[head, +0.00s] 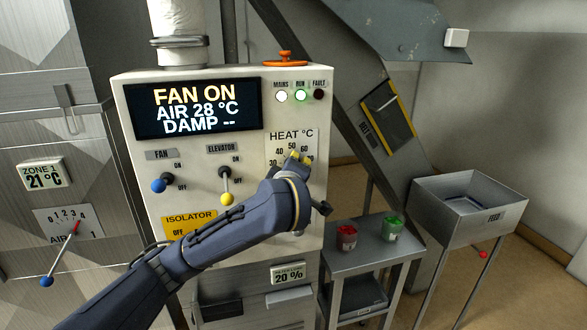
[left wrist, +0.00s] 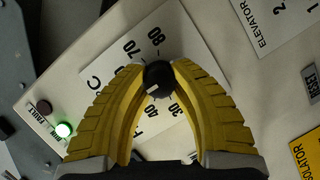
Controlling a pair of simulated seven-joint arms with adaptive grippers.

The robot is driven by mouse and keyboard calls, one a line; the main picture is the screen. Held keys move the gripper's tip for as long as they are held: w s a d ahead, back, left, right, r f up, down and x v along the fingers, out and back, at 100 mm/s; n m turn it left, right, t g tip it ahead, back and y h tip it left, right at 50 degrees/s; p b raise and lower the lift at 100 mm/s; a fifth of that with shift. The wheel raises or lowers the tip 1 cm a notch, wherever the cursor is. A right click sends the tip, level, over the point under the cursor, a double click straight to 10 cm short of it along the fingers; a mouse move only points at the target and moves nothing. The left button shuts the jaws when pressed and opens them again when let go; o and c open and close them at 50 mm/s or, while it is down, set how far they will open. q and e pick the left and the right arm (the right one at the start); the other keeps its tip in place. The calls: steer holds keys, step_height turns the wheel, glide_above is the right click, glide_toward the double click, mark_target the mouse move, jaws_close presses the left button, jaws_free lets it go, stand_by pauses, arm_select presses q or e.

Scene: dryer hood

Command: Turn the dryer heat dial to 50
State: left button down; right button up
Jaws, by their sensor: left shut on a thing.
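The heat dial's black knob (left wrist: 158,78) sits on a white scale plate on the dryer control panel. In the left wrist view its white mark is towards the lower left; the numbers on that side are partly hidden by a finger, so I cannot read the exact setting. The plate (head: 283,142) reads HEAT °C in the head view, with 40, 50 and 60 showing. My left gripper (left wrist: 158,85) has its yellow fingers closed on the knob's two sides; it also shows in the head view (head: 298,158), covering the knob. My right gripper is not in view.
The display (head: 197,108) reads FAN ON, AIR 28 °C, DAMP --. The fan lever (head: 159,185) and elevator lever (head: 227,198) are left of the dial. An orange knob (head: 285,57) tops the panel. Red (head: 346,237) and green (head: 391,228) tins stand on a side table.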

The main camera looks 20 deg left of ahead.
arm_select(q)
steer(key=shift+r, duration=0.1)
stand_by(0.3)
steer(key=c, duration=1)
jaws_free()
steer(key=shift+v, duration=3.65)
